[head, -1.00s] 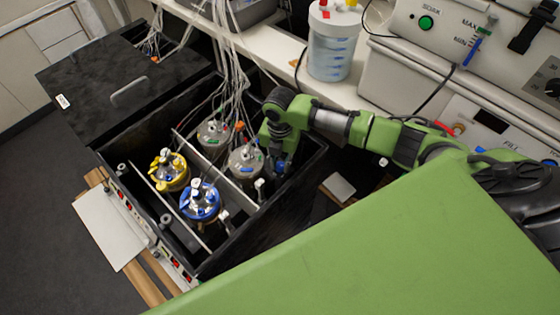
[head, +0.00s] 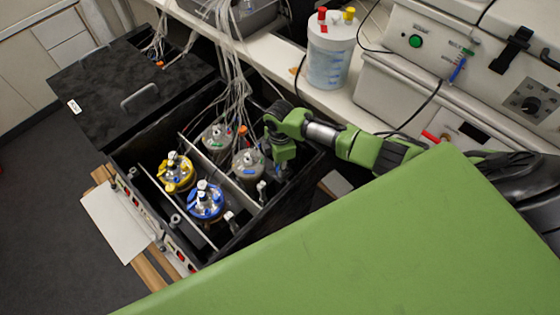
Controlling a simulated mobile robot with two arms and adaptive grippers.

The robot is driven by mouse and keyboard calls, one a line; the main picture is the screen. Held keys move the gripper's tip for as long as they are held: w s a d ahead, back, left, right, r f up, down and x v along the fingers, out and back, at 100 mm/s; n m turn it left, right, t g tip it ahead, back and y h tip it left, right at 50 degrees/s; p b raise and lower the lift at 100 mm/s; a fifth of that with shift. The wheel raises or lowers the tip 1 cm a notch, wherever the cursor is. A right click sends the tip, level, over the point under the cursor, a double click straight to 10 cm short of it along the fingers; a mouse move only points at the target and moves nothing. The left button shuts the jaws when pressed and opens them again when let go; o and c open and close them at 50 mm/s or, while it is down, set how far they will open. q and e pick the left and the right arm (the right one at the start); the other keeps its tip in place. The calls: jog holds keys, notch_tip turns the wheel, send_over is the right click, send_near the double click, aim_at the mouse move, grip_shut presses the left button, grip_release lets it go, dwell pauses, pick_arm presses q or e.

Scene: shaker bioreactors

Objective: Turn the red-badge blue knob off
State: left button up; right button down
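I cannot make out a blue knob with a red badge for certain. A blue lever (head: 457,68) with a green piece at its top is on the white machine at the upper right. A red part (head: 430,136) shows lower on that equipment, partly hidden. One green arm comes in from the right, and its gripper (head: 283,168) points down inside the black box (head: 130,158), beside the rear grey-lidded vessel (head: 248,168). The fingers are dark and small there, so their opening is unclear. My other gripper is out of view.
The box also holds a yellow-ringed vessel (head: 176,178), a blue-ringed vessel (head: 206,205) and another grey-lidded vessel (head: 216,140), with many tubes above. A clear container (head: 330,55) stands on the white bench. My green bodywork hides the lower right.

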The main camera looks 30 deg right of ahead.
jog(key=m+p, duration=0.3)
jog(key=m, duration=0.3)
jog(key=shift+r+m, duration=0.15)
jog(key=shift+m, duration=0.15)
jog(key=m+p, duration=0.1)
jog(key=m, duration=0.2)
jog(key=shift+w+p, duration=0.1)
jog(key=shift+p, duration=0.3)
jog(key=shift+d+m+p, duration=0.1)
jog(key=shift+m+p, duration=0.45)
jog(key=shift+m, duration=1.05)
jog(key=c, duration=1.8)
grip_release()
